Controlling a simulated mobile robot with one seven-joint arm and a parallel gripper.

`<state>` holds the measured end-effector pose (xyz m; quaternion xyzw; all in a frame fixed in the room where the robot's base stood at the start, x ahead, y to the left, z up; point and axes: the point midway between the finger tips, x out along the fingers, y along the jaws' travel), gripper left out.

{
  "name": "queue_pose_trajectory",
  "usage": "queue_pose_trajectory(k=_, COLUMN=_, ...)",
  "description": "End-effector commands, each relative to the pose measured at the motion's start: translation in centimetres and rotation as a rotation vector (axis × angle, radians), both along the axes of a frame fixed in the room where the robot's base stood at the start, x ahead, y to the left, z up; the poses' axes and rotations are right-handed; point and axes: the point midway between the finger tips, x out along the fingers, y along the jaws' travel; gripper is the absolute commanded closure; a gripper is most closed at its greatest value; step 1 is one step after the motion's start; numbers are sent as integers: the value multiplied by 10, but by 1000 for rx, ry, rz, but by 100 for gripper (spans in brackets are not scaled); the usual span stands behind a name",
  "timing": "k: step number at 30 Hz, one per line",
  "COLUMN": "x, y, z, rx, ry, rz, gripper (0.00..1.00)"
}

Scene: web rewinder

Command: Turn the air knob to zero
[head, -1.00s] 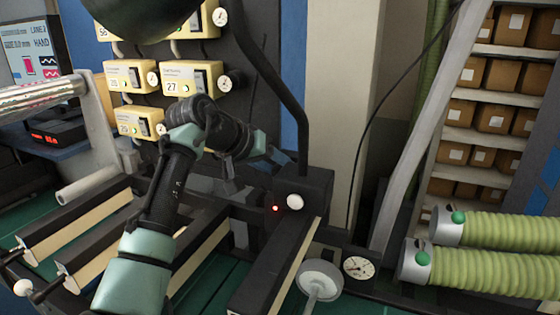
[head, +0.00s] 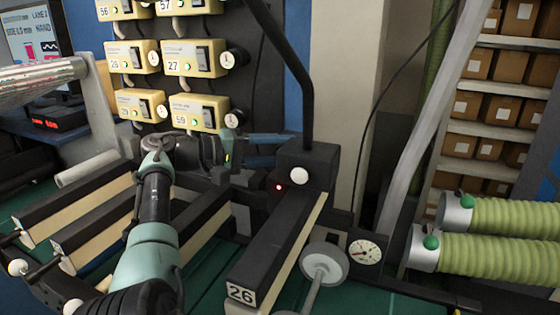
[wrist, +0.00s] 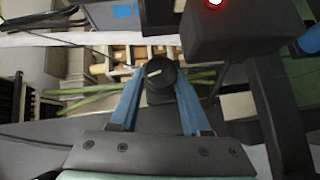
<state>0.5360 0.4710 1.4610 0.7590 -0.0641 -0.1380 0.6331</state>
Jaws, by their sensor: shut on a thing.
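In the wrist view a round black knob (wrist: 160,76) with a short white mark sits between the tips of my gripper's blue fingers. The mark points toward the left, close to level. My gripper (wrist: 160,90) is shut on this knob, one finger on each side. In the head view my gripper (head: 280,148) reaches right, with its blue fingers at the left of a black box (head: 315,160). The box carries a white round button (head: 298,175) and a lit red lamp (head: 278,187). In the head view I cannot make out the knob between the fingers.
Yellow control boxes (head: 190,58) with switches and dials fill the panel behind my arm. A black tube rises from the black box. A round gauge (head: 365,252), a grey disc on a stem (head: 324,262) and green hoses (head: 500,250) lie to the right.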

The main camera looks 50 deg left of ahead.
Motion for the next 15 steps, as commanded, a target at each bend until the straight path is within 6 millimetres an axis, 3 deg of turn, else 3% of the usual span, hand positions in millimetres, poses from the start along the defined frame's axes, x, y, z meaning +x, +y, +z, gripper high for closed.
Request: queue_pose_trajectory(k=15, x=-1, y=2, z=-6, rx=-304, ry=-171, rz=5, gripper=100)
